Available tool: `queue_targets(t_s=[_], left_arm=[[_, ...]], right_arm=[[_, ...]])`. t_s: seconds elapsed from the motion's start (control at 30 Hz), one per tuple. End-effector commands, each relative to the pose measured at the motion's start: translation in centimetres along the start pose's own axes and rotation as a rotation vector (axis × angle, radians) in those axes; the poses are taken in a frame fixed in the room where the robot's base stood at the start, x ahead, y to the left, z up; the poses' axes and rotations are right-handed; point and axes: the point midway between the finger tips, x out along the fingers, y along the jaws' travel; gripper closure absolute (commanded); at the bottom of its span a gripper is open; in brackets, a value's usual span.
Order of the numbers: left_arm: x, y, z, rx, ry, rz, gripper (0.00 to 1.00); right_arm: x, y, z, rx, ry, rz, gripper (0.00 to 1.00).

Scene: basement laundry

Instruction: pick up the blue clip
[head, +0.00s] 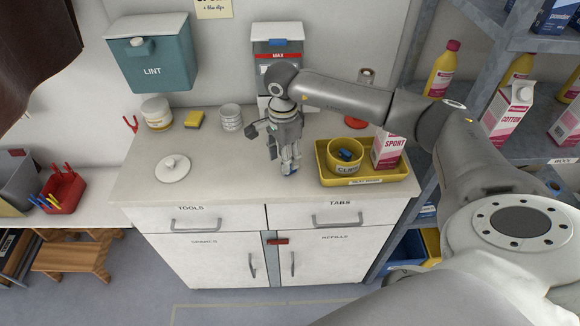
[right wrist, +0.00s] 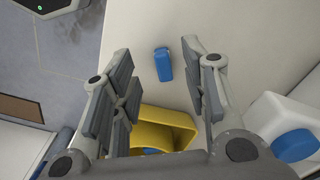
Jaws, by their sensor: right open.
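The blue clip (right wrist: 163,65) lies on the pale countertop in the right wrist view, between the two fingers and a little beyond them, not touching either as far as I can see. In the head view my right gripper (head: 289,168) points down over the middle of the counter, and it mostly hides the clip there. In the right wrist view my right gripper (right wrist: 158,68) is open and empty. A yellow tub labelled for clips (head: 347,167) stands to its right, with blue pieces inside; a yellow tub also shows in the right wrist view (right wrist: 178,124). My left gripper is not in view.
The yellow tub and a pink-and-white carton (head: 388,149) stand in a yellow tray (head: 368,181). A white lid (head: 173,168), a jar (head: 157,112), a sponge (head: 194,119) and stacked cups (head: 231,117) are left. A white dispenser (head: 277,62) stands behind. The counter's front is clear.

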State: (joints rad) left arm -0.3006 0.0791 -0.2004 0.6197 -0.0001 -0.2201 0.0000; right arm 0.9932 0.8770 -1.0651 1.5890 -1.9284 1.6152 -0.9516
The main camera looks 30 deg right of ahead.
Motion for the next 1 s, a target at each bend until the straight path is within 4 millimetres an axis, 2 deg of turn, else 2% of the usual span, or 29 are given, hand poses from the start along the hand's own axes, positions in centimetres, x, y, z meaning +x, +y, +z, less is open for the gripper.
queue_targets(t_s=[0.13,0.3,0.57,0.83,1.0], left_arm=[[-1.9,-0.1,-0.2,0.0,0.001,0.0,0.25],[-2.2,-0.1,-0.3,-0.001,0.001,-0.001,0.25],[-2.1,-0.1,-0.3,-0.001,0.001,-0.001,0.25],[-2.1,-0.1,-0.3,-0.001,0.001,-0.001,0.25],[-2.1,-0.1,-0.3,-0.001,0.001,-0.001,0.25]], right_arm=[[1.9,0.0,-0.1,0.002,0.0,0.007,0.59],[4.1,0.0,-0.1,0.0,-0.001,0.004,0.59],[4.5,-0.1,-0.1,0.0,-0.001,0.002,0.59],[4.5,-0.1,-0.1,0.001,-0.001,0.002,0.92],[4.5,-0.1,-0.1,0.001,-0.001,0.001,0.94]])
